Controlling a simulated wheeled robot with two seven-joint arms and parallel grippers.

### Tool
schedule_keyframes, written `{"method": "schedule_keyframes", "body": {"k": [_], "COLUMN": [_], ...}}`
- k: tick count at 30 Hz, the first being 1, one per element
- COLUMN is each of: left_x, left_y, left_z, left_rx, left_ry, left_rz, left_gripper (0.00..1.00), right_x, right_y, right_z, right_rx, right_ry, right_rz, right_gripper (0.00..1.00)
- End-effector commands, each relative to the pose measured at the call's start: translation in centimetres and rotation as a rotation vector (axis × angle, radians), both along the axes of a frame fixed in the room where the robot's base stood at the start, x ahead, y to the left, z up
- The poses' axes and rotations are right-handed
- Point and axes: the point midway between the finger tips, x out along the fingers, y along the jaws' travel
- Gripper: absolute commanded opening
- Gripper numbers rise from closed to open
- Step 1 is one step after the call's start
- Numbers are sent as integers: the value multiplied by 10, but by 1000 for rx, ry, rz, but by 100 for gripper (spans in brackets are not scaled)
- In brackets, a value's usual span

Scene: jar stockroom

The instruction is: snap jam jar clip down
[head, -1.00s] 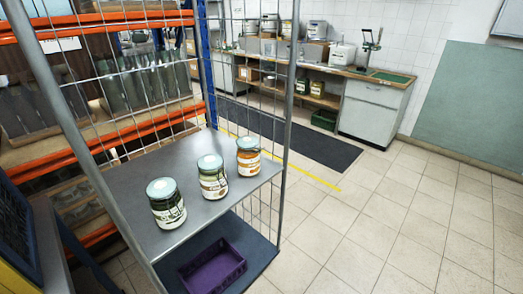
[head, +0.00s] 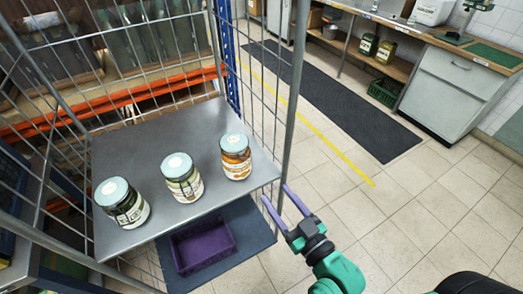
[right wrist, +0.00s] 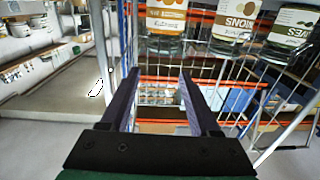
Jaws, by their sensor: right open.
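Three glass jars with pale blue lids stand upright in a row on the grey shelf (head: 150,233) of a wire cage trolley. The right one (head: 235,160) has an orange label; the middle (head: 182,180) and left (head: 122,205) ones have pale and dark labels. The orange-labelled jar also shows at the top of the right wrist view (right wrist: 166,18). Clips are too small to make out. My right gripper (head: 276,193) is open and empty, near the shelf's right front corner, apart from the jars. Its fingers also show in the right wrist view (right wrist: 158,76). My left gripper is out of view.
The trolley's post (head: 297,80) and mesh stand behind and right of the shelf. A purple crate (head: 203,248) sits on the lower deck.

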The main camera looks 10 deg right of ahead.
Motion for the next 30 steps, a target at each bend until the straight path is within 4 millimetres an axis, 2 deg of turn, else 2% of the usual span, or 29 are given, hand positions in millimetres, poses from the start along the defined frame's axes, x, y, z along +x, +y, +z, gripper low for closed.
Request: {"method": "schedule_keyframes", "body": {"k": [7,15,20,27,29,30], "left_x": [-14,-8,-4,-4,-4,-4], "left_y": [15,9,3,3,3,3], "left_z": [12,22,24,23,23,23], "left_rx": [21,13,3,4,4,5], "left_ry": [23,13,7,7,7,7], "left_rz": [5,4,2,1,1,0], "left_gripper": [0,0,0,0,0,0], "right_x": [52,114,131,132,132,132], "right_y": [18,41,47,48,48,48], "right_z": [4,2,0,-1,-1,-1], "right_rx": [2,0,-1,-2,-2,-2], "right_ry": [-5,0,1,2,2,2], "right_rz": [-2,0,0,0,0,0], "right_gripper": [62,62,62,62,43,28]}}
